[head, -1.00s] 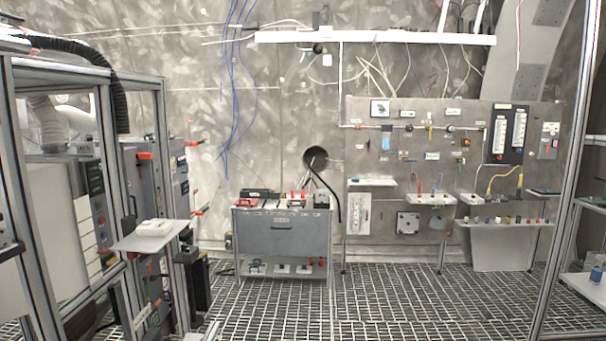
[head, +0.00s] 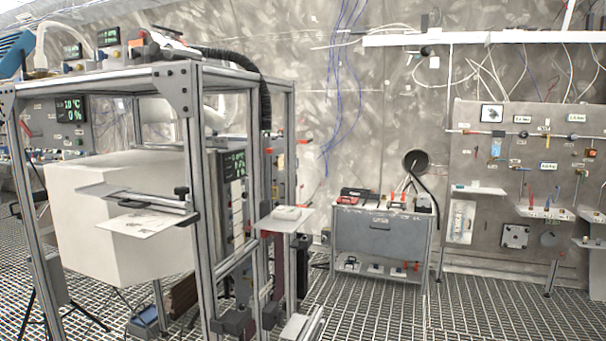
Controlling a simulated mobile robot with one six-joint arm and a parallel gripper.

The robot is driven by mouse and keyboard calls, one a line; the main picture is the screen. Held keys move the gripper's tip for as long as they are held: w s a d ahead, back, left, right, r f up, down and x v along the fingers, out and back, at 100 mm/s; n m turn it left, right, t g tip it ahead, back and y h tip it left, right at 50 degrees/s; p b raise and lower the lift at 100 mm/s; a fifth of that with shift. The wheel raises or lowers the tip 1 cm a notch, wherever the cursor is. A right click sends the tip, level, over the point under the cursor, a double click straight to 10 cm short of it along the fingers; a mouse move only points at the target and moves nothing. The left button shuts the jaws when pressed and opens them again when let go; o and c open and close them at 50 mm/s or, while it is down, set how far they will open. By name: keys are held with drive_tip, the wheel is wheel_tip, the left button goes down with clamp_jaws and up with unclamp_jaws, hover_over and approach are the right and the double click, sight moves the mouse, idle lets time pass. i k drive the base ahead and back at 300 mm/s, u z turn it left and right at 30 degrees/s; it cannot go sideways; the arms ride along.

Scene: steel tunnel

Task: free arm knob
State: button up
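A small black knob-like part (head: 182,192) shows at the right end of a flat horizontal arm (head: 135,198) on the aluminium frame. The arm sits in front of a large white block, with a sheet-like plate (head: 140,223) just below it. I cannot tell whether this is the task's knob or whether it is tight or loose. My gripper is in no part of the head view.
The aluminium frame (head: 192,130) fills the left, with the white block (head: 110,240) inside and a small shelf (head: 285,219) on its right side. A grey cabinet (head: 380,240) and a wall panel (head: 525,150) stand farther back. Open grating floor (head: 370,310) lies at front right.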

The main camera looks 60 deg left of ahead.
sight(181, 191)
drive_tip(key=u, duration=2.85)
drive_tip(key=k, duration=0.95)
drive_tip(key=i, duration=1.8)
drive_tip(key=z, duration=0.05)
